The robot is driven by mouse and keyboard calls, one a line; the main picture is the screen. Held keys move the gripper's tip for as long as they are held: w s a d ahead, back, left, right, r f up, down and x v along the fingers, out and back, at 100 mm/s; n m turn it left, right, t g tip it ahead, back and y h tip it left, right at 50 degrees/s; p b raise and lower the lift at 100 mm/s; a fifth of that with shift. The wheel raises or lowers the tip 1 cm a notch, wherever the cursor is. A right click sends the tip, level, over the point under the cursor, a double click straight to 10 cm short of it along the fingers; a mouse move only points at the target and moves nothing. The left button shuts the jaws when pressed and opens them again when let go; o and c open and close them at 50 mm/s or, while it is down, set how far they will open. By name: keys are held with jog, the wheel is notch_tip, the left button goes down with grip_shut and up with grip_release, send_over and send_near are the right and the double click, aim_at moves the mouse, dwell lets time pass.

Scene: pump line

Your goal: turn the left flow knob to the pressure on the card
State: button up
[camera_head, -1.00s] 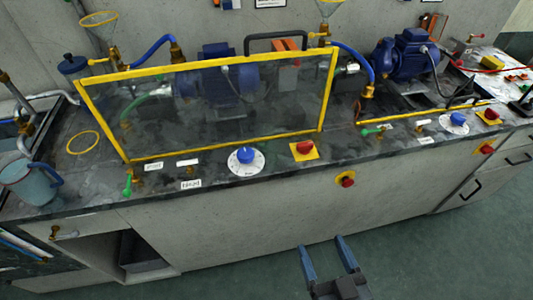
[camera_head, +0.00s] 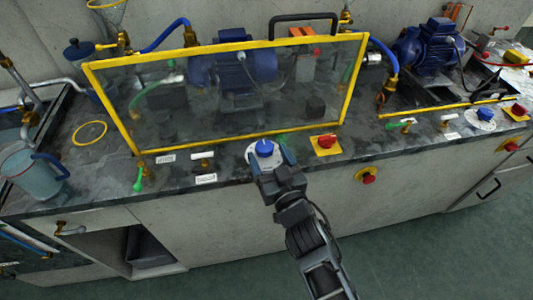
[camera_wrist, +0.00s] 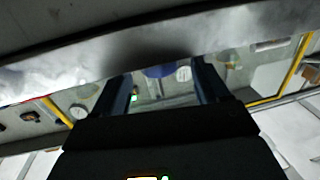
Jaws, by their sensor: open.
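The left flow knob (camera_head: 264,147) is blue and sits on a white round dial (camera_head: 252,167) on the dark bench top, in front of the yellow-framed clear guard. My gripper (camera_head: 268,158) is open, its two blue-grey fingers at the front of the dial, one on each side of the knob. I cannot tell whether they touch it. In the wrist view a blue shape (camera_wrist: 160,71), probably the knob, shows between the fingers. A small white card (camera_head: 206,179) with dark print lies left of the dial; its text is too small to read.
A red knob on a yellow plate (camera_head: 327,144) stands close to the right of the dial. The guard (camera_head: 215,142) rises just behind. A green-handled valve (camera_head: 138,180) is at the left. A second blue knob (camera_head: 485,114) is far right, by another pump (camera_head: 430,48).

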jog(key=shift+x, duration=0.95)
jog(key=shift+f+b, duration=0.1)
jog(key=shift+b, duration=0.25)
jog(key=c, duration=1)
